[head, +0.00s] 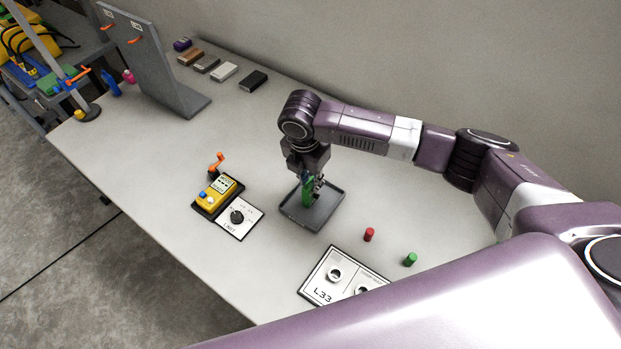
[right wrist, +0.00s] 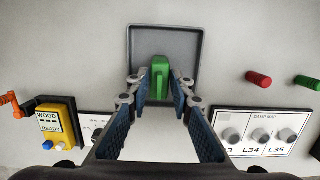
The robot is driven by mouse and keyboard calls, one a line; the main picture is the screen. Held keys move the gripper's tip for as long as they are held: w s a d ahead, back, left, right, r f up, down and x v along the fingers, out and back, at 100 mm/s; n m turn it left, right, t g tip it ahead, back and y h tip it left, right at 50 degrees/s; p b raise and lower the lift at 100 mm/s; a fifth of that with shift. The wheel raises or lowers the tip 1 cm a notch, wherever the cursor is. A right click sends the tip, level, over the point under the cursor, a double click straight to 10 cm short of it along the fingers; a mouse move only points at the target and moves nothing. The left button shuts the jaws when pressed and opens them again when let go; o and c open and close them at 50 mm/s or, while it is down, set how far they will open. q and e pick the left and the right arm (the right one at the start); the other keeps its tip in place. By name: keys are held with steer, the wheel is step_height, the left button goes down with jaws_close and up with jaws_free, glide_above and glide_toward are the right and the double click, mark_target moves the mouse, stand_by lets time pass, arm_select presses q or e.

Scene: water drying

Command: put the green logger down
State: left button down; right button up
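The green logger (head: 307,193) is upright between the fingers of my right gripper (head: 314,184), over the dark grey tray (head: 326,216). In the right wrist view the logger (right wrist: 160,76) shows between the two fingertips (right wrist: 160,90), which close in on its sides. The tray (right wrist: 190,42) lies behind it with its rim around it. I cannot tell whether the logger's bottom touches the tray floor. My left gripper is not in view.
A yellow meter (head: 217,192) with an orange-handled part (head: 217,160) stands left of the tray. Red (head: 369,234) and green (head: 410,259) cylinders and a white L33 panel (head: 322,290) are at the right and front. Several small blocks (head: 223,71) line the back.

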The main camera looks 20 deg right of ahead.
mark_target(307, 189)
steer(key=shift+o, duration=1.3)
steer(key=shift+r, duration=0.15)
step_height(307, 189, up, 12)
steer(key=a+b, duration=0.1)
steer(key=shift+s, duration=0.45)
steer(key=shift+s+a, duration=0.1)
